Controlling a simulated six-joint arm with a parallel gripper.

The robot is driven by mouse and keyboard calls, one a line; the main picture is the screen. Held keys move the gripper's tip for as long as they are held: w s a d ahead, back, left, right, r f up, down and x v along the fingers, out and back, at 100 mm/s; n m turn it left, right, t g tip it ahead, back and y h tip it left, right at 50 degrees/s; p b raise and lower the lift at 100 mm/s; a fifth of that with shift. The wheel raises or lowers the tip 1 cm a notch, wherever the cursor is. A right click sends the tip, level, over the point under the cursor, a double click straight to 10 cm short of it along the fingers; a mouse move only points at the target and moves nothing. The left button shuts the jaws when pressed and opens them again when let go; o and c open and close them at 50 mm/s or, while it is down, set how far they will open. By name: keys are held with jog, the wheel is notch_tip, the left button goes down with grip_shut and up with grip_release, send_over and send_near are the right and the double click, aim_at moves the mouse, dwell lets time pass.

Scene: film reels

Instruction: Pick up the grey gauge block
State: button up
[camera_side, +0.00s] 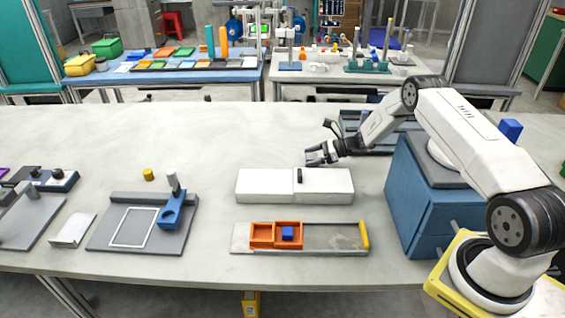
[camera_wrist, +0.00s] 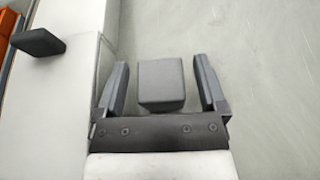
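The grey gauge block (camera_wrist: 162,84) shows in the wrist view as a plain dark grey block. It sits between the two fingers of my gripper (camera_wrist: 162,66), with a gap on each side. The fingers are open and do not touch it. In the side view my gripper (camera_side: 313,155) is low over the table, just behind the long white box. I cannot make out the block clearly there, as the fingers cover that spot.
The long white box (camera_side: 262,187) with an upright dark handle (camera_side: 299,175) is close to my gripper; the handle also shows in the wrist view (camera_wrist: 38,42).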

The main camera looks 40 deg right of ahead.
aim_at(312, 156)
grip_shut()
jog(key=shift+r, duration=0.2)
jog(key=shift+r, duration=4.85)
